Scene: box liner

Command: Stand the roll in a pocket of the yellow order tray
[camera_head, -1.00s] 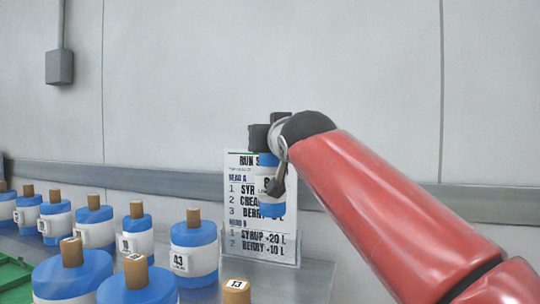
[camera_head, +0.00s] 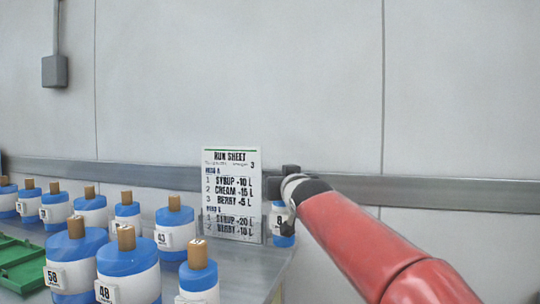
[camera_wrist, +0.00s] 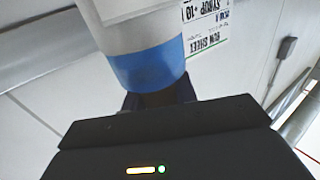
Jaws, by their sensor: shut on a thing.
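My gripper (camera_head: 284,186) is shut on a roll (camera_head: 283,226) with blue ends and a white middle band. It holds the roll hanging roughly upright, just right of the run sheet. In the camera_wrist view the roll (camera_wrist: 150,65) fills the upper middle, its blue end against the dark gripper (camera_wrist: 160,100); the core end in the jaws is mostly hidden. The yellow order tray is not in either view.
Several blue-and-white rolls (camera_head: 128,265) with brown cores and number labels stand on the metal table (camera_head: 250,268). A green tray (camera_head: 20,265) lies at the left edge. The run sheet (camera_head: 231,200) stands behind, near a wall rail (camera_head: 430,193).

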